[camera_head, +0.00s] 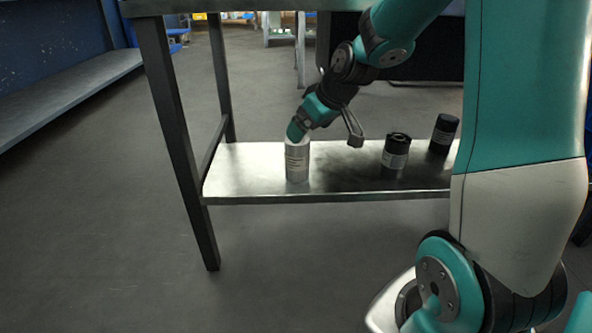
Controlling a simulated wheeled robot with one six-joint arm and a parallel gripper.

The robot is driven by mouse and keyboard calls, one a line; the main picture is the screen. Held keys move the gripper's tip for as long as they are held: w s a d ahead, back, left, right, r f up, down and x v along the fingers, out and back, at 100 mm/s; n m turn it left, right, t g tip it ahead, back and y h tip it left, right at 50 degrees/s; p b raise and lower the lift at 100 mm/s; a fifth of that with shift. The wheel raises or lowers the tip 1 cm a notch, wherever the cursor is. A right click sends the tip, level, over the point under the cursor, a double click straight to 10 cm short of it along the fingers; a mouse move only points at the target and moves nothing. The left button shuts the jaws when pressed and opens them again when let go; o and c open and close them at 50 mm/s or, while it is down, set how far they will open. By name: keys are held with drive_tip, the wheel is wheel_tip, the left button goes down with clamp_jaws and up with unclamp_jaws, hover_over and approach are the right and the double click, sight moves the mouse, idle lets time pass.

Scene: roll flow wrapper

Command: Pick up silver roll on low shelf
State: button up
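The silver roll (297,163) stands upright near the left end of the low metal shelf (245,177), with a pale printed label. A teal wrist part of my arm overlaps its top edge in the picture; whether they touch is unclear. My gripper (354,136) shows as a grey finger pointing down, to the right of the roll and above the shelf. The other finger cannot be made out, so its opening is unclear. No roll is seen in its grip.
Two black rolls stand farther right on the shelf, one with a pale label (396,152) and one behind it (444,133). A dark table leg (178,140) rises left of the shelf, and the tabletop (225,6) lies above. The left floor is clear.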

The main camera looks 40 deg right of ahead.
sight(297, 158)
drive_tip(key=b+x, duration=0.4)
drive_tip(key=x, duration=0.3)
drive_tip(key=shift+w+f, duration=0.1)
drive_tip(key=shift+f, duration=0.2)
drive_tip(key=shift+r, duration=0.15)
drive_tip(key=c, duration=1.2)
